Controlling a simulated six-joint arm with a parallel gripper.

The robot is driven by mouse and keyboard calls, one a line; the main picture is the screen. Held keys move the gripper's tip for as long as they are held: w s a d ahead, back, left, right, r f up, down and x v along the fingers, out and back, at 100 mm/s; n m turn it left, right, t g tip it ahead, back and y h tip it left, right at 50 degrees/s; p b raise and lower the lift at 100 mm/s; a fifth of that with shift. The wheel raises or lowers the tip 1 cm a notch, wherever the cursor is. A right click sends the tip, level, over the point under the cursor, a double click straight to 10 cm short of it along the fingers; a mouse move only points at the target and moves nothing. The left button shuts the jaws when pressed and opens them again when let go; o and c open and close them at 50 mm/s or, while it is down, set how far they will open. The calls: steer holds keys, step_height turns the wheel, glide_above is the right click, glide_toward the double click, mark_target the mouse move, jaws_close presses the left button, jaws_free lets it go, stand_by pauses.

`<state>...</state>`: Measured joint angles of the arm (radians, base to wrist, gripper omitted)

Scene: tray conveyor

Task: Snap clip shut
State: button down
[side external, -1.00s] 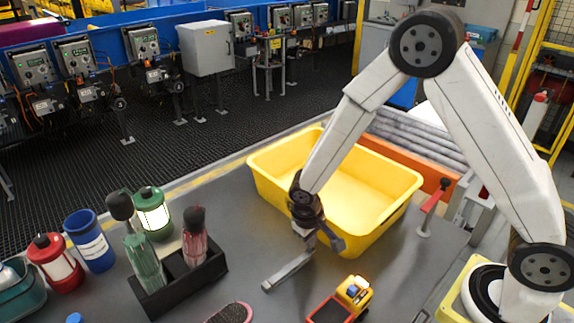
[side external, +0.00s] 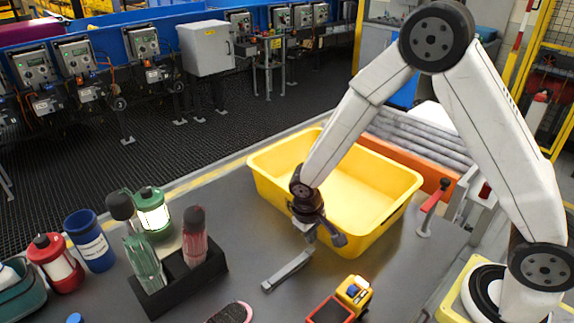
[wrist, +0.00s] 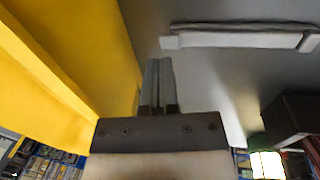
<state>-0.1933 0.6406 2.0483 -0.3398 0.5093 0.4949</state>
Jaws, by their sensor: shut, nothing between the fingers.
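A long grey clip (side external: 286,272) lies on the dark table in front of the yellow bin. In the wrist view the clip (wrist: 240,39) shows a darker bar lying along a lighter bar, close together; I cannot tell whether its end is latched. My gripper (side external: 311,243) points down just above the clip's far right end, beside the bin. In the wrist view its two fingers (wrist: 158,65) are together with nothing between them, and a small gap of table shows between the fingertips and the clip.
The yellow bin (side external: 270,163) stands close behind my gripper. A toy truck (side external: 352,291) and a brush (side external: 232,313) lie in front. A red-handled toggle clamp (side external: 434,196) is at right.

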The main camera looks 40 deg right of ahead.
steer(key=shift+r, duration=0.2)
step_height(320, 180, up, 14)
steer(key=shift+f, duration=0.15)
stand_by(0.8)
steer(key=s+d+f+t, duration=0.1)
steer(key=s, duration=0.2)
steer(key=s+d+f+y, duration=0.1)
steer(key=s+d, duration=0.1)
steer(key=s, duration=0.1)
steer(key=s+d+f+t+y, duration=0.1)
steer(key=s, duration=0.3)
steer(key=shift+d+f+t, duration=0.2)
steer(key=shift+d+t, duration=0.05)
steer(key=shift+t, duration=0.05)
